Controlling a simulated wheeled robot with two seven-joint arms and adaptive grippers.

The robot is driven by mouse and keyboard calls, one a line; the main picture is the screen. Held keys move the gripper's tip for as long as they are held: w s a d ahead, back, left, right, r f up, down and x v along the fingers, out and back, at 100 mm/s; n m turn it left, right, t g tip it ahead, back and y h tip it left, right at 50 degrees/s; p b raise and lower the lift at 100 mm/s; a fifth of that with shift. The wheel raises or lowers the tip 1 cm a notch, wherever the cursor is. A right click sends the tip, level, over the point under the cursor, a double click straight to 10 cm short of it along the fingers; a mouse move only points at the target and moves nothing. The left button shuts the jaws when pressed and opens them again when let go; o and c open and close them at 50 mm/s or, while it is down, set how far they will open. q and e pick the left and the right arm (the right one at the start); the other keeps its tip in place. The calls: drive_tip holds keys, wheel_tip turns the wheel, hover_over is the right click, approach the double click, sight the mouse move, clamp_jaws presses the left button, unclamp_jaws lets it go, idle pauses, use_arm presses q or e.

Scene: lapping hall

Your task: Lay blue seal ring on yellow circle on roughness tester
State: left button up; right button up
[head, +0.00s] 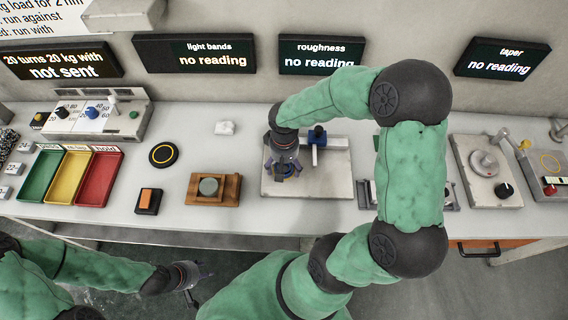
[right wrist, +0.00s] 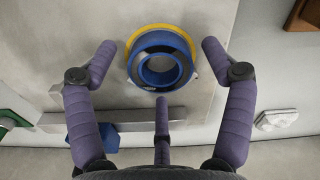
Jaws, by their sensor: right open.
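The blue seal ring (right wrist: 160,78) lies flat over the yellow circle (right wrist: 150,29) on the roughness tester's pale plate (right wrist: 75,50). A yellow crescent shows along the ring's upper and upper left side, so the ring looks off centre. My right gripper (head: 284,172) is over the tester (head: 330,178), with its fingers open around the ring and apart from it in the right wrist view. In the head view the fingers mostly hide the ring. My left gripper (head: 196,282) is low at the lower left, in front of the bench, with its fingers apart and empty.
A tester post with a blue knob (head: 318,136) stands just right of my right gripper. A brown wooden block with a grey disc (head: 209,187), an orange-topped block (head: 149,200) and a black round piece (head: 163,154) lie to the left. Coloured trays (head: 98,178) stand farther left.

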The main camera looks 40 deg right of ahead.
wheel_tip(320, 180, up, 12)
drive_tip(key=p, duration=0.3)
drive_tip(key=shift+p, duration=0.3)
